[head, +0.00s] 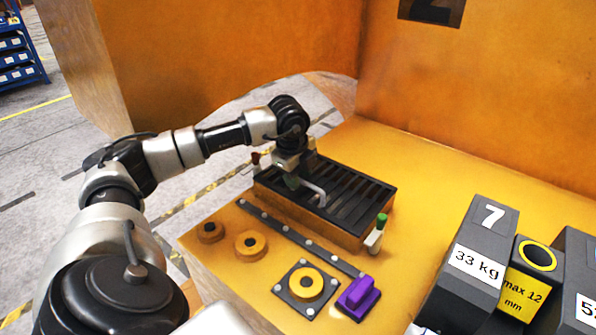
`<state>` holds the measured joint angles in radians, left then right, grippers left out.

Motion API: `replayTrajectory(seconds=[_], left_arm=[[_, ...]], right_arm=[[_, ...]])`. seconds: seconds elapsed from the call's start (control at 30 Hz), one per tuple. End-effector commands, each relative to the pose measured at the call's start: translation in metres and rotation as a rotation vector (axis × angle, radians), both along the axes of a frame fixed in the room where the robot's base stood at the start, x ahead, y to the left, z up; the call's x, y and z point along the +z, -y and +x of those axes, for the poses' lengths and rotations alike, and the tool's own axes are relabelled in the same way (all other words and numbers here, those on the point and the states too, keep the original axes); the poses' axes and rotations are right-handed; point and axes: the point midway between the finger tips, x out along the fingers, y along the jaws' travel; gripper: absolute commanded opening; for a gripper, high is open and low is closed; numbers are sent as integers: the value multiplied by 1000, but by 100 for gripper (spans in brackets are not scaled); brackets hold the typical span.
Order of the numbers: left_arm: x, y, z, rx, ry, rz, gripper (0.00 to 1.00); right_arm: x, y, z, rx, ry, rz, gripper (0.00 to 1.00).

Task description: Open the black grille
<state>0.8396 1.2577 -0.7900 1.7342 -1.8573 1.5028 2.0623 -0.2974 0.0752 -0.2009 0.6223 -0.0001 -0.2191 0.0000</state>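The black grille (350,201) is a slatted panel lying flat on top of an orange box (310,230). It looks closed, level with the box. A silver curved handle (318,193) shows on it near the middle. My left gripper (292,179) is at the left part of the grille, just left of the handle. My wrist hides most of its fingers, so I cannot tell whether they are open or touch the handle. My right gripper is not in view.
A green-capped white post (376,236) stands at the box's right corner, a red-capped one (255,160) at its left. In front are a dark bar (290,236), yellow rings (251,244) and a purple block (359,298). Grey castings (470,262) stand at right.

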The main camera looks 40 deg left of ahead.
Motion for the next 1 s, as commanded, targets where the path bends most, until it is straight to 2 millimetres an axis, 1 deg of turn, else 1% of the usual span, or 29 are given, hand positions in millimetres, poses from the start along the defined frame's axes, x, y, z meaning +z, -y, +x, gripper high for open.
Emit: replayTrajectory(seconds=[0.03,0.2,0.27,0.53,0.67,0.87,1.0], left_arm=[[0,0,0,0,0,0,33],[0,0,0,0,0,0,7],[0,0,0,0,0,0,0],[1,0,0,0,1,-1,0],[4,0,1,0,2,-1,0],[20,0,8,-1,6,-2,0],[37,-1,17,-1,8,-3,0]], right_arm=[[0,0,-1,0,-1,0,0],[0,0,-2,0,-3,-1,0],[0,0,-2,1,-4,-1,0],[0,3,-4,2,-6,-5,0],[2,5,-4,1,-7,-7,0],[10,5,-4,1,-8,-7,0],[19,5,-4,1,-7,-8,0]])
